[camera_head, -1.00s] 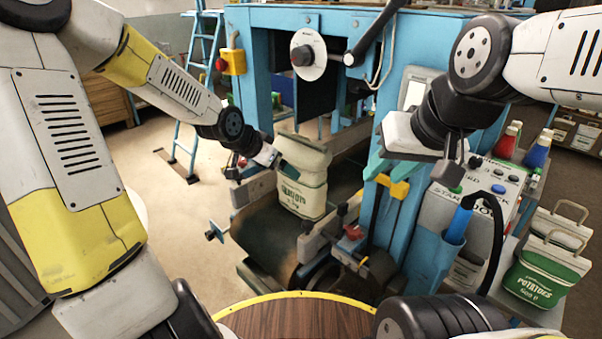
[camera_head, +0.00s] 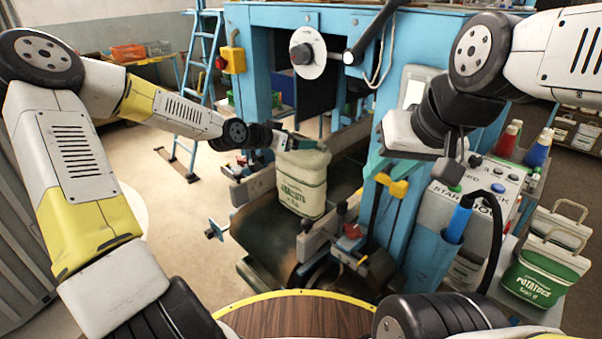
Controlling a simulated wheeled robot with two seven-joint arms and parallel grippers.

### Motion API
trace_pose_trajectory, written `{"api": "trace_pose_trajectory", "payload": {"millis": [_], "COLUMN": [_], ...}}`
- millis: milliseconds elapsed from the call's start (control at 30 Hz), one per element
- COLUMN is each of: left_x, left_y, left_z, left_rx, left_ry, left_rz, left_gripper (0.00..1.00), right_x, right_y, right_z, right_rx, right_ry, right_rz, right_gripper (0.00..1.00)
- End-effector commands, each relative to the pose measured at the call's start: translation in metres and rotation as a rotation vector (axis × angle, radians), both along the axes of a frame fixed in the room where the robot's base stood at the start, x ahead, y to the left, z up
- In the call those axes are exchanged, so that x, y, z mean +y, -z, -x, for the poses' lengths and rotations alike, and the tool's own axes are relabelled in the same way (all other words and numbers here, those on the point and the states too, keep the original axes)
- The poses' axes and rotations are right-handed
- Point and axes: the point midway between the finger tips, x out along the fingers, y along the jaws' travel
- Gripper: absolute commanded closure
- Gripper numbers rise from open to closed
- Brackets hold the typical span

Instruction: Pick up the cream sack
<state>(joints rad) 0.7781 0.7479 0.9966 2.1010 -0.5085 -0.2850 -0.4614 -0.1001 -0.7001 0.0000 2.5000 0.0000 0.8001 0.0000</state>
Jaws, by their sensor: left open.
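The cream sack (camera_head: 301,190) stands upright on the dark conveyor bed of the blue machine, with dark green lettering on its front. My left gripper (camera_head: 297,143) is at the sack's top edge, coming in from the left, with its teal fingers open. Whether the fingers touch the sack or straddle its top cannot be told. My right gripper (camera_head: 378,163) hangs in front of the machine's blue post, to the right of the sack and apart from it. Its teal fingers show partly, and their opening is unclear.
The blue machine frame (camera_head: 400,205) and a control box (camera_head: 475,195) stand right of the sack. Metal guides (camera_head: 322,232) flank the conveyor. Green-and-white potato sacks (camera_head: 541,277) stand at the far right. A round wooden table (camera_head: 295,318) is in front.

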Motion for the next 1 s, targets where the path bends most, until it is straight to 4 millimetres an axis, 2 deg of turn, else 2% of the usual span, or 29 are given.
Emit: {"api": "trace_pose_trajectory", "payload": {"millis": [167, 467, 900, 967, 1000], "left_x": [-0.015, -0.018, -0.017, -0.017, -0.019], "left_y": [0.009, 0.011, 0.011, 0.011, 0.006], "left_z": [-0.015, -0.018, -0.018, -0.018, -0.02], "left_rx": [0.001, 0.002, 0.001, 0.001, -0.01], "left_ry": [0.002, 0.001, 0.0, 0.0, 0.0], "left_rz": [0.0, -0.001, -0.001, -0.001, 0.002], "left_gripper": [0.03, 0.03, 0.87, 0.99, 1.0], "right_x": [0.0, 0.0, 0.0, 0.0, 0.0], "right_y": [0.0, 0.0, 0.0, 0.0, 0.0], "right_z": [0.0, 0.0, 0.0, 0.0, 0.0], "right_rx": [0.0, 0.0, 0.0, 0.0, 0.0], "right_ry": [0.0, 0.0, 0.0, 0.0, 0.0], "right_rz": [0.0, 0.0, 0.0, 0.0, 0.0], "right_gripper": [0.64, 0.64, 0.64, 0.64, 0.64]}}
